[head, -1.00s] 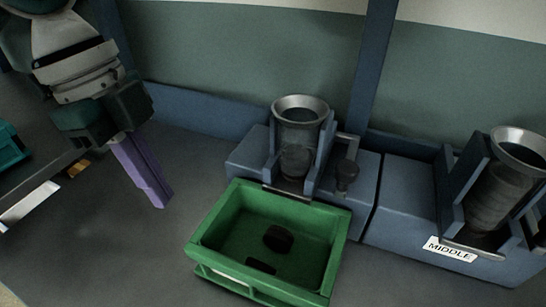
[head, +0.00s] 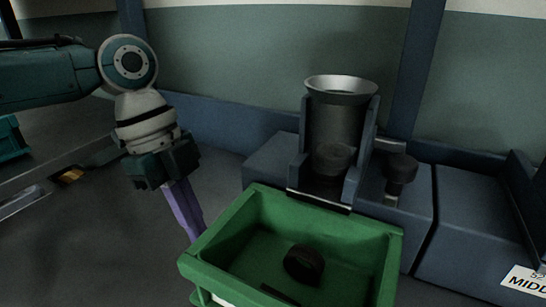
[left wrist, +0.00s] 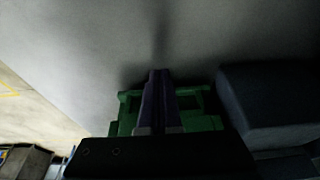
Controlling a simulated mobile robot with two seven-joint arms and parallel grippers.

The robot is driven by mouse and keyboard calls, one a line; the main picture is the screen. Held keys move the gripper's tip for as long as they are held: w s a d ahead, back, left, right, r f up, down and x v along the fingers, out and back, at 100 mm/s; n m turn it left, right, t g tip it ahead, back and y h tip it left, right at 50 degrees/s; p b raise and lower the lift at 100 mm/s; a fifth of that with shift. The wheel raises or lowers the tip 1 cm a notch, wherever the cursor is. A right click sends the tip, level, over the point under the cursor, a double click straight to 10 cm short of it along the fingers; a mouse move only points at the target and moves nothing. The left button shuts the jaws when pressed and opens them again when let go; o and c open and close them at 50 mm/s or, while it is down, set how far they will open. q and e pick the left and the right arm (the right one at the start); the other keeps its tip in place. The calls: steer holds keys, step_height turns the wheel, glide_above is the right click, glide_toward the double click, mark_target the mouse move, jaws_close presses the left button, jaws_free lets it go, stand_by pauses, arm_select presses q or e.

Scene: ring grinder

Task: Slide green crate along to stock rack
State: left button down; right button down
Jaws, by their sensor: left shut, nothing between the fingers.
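The green crate (head: 214,250) stands on the worktop in front of the nearest grinder, cut by the bottom edge of the head view. Two dark pieces lie in it, one a thick dark ring-like piece (head: 303,265). My left gripper (head: 194,232) points down just left of the crate's left wall, purple fingers shut and empty. In the left wrist view its fingers (left wrist: 160,76) stand in front of the green crate (left wrist: 128,108). I cannot tell whether the fingertips touch the wall. My right gripper is not in view. I cannot make out a stock rack.
A grinder with a metal funnel (head: 340,90) stands right behind the crate, with a dark knob (head: 400,172) beside it. A block labelled MIDDLE (head: 526,281) is at right. A teal bin (head: 10,140) sits at far left.

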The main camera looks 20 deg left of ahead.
arm_select(q)
steer(key=shift+d+f+p, duration=0.2)
steer(key=shift+d+p, duration=0.3)
steer(key=shift+d, duration=1.6)
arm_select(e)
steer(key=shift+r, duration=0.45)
